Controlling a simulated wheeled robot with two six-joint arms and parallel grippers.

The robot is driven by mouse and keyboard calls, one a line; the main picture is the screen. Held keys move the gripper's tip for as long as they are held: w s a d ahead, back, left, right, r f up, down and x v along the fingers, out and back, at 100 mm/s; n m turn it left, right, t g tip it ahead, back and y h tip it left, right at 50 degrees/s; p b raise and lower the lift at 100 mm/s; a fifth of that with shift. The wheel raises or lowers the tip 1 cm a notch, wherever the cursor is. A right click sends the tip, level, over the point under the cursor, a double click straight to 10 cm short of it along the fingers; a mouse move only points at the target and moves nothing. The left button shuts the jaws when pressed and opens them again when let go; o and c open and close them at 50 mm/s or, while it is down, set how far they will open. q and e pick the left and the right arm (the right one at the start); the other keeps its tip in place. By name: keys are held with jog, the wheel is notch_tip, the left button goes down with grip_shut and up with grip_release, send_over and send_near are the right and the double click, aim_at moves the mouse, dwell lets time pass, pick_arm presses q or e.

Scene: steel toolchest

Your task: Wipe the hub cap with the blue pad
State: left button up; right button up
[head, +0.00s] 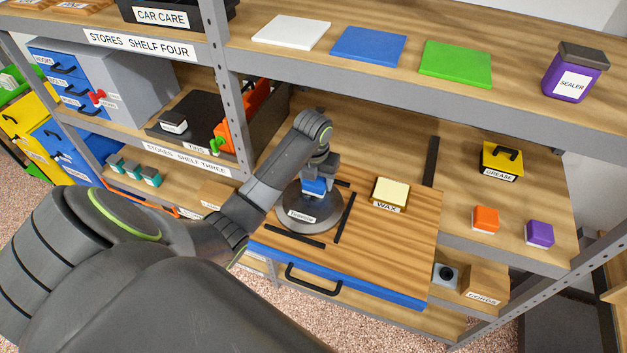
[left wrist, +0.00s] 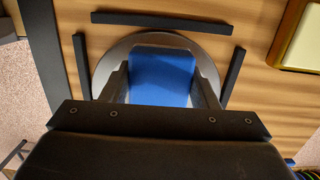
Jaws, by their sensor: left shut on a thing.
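The hub cap (head: 318,216) is a dark grey disc lying on a wooden board with a blue front edge, between black strips. It also shows in the left wrist view (left wrist: 113,57). The blue pad (head: 313,187) is a small block over the hub cap; it fills the space between the fingers in the left wrist view (left wrist: 161,76). My left gripper (head: 317,181) points down and is shut on the blue pad. The pad appears to be at the disc's surface, but I cannot tell whether it touches. My right gripper is in neither view.
A wax block (head: 391,192) sits right of the hub cap on the board (head: 405,235). A black handle (head: 313,283) is on the board's front. A yellow grease box (head: 502,161), an orange block (head: 486,219) and a purple block (head: 540,233) stand further right. The upper shelf (head: 400,86) overhangs behind.

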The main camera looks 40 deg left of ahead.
pick_arm(q)
notch_tip(320, 180, up, 2)
jog(key=shift+p, duration=0.4)
jog(key=shift+r, duration=2.05)
